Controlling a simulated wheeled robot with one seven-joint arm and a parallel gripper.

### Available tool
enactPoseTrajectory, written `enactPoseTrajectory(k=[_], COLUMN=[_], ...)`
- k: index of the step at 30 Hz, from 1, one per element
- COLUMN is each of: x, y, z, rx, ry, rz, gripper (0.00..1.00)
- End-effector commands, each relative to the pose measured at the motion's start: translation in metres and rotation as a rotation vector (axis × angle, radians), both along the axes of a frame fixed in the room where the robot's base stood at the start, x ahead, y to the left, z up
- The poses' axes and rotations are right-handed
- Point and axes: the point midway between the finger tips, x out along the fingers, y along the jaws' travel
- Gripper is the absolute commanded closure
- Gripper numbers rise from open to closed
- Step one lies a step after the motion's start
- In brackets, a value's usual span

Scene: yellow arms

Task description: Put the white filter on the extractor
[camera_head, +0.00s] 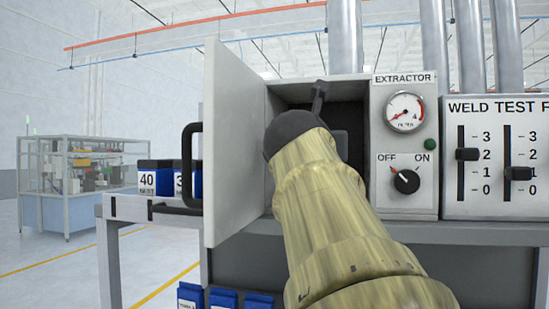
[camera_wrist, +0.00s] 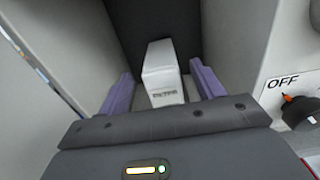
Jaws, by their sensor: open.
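The white filter (camera_wrist: 163,68) is a pale block with small dark lettering on its near end. In the wrist view it stands inside the dark compartment of the extractor (camera_head: 404,205). My gripper (camera_wrist: 161,88) is open, with one purple finger on each side of the filter. A gap shows on both sides near the fingertips, and I cannot tell whether either finger touches it. In the head view my arm reaches into the extractor's open compartment and hides the filter and most of the gripper.
The grey extractor door (camera_head: 233,150) stands open at the left, with a black handle (camera_head: 190,165). The extractor's OFF/ON knob (camera_head: 406,181) and gauge (camera_head: 404,112) are right of the opening. Blue numbered boxes (camera_head: 156,178) stand on a shelf behind the door.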

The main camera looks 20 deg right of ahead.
Motion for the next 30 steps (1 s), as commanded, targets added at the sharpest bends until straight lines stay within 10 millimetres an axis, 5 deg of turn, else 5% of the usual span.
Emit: enactPoseTrajectory(k=[12,30], x=[-0.040,-0.042], y=[0.027,0.028], z=[-0.001,0.000], rx=[0.001,0.001], ry=[-0.001,0.000], rz=[0.002,0.001], gripper=[0.33,0.33])
